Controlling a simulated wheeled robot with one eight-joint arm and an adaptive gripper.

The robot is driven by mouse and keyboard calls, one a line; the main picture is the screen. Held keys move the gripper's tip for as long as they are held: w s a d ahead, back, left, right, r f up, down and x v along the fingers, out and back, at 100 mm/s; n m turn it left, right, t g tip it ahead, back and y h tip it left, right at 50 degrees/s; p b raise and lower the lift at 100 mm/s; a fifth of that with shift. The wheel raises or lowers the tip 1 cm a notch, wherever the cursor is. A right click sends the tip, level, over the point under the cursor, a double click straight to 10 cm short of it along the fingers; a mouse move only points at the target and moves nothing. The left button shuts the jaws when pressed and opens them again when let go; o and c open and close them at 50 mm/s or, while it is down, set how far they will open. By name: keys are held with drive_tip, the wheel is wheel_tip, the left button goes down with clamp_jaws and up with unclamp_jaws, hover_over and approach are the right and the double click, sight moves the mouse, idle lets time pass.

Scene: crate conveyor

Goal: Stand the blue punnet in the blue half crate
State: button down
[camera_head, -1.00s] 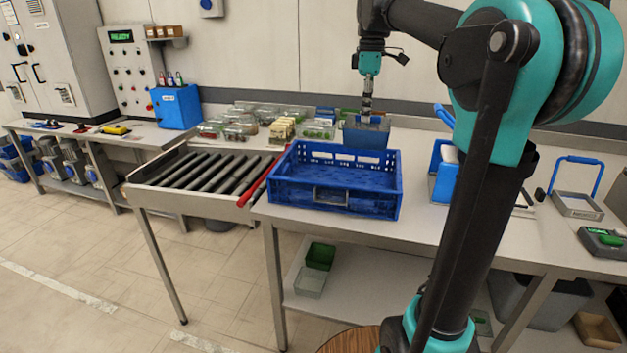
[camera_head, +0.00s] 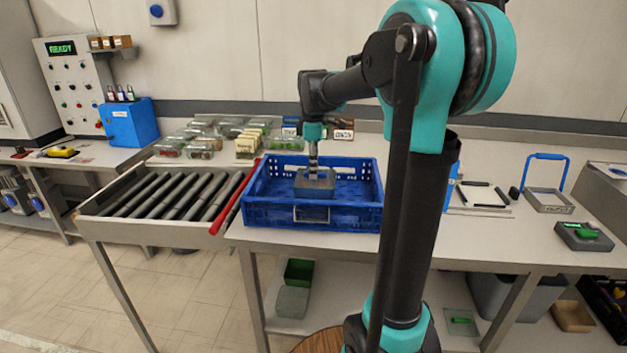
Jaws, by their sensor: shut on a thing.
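The blue half crate (camera_head: 268,214) stands on the steel table at the end of the roller conveyor, open side up, with slotted walls. My gripper (camera_head: 313,168) points straight down over the crate and is shut on the blue punnet (camera_head: 315,187), a small tub that looks grey-blue here. The punnet is upright and within the crate's outline, near its middle. I cannot tell whether its base touches the crate floor. The fingertips are small and partly merge with the punnet's rim. No other thing shows in the crate.
A roller conveyor (camera_head: 165,195) with a red bar (camera_head: 236,197) adjoins the crate's left side. Several clear punnets (camera_head: 200,148) stand behind it. A blue-handled tray (camera_head: 548,200) and a scale (camera_head: 583,236) stand to the right. My arm crosses the view right of the crate.

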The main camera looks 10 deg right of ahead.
drive_tip(key=shift+f, duration=1.8)
drive_tip(key=c, duration=1.6)
unclamp_jaws()
drive_tip(key=shift+f, duration=0.1)
drive_tip(key=shift+o, duration=0.2)
wheel_tip(320, 180, up, 12)
drive_tip(key=shift+r, duration=0.15)
drive_tip(key=shift+s, duration=0.15)
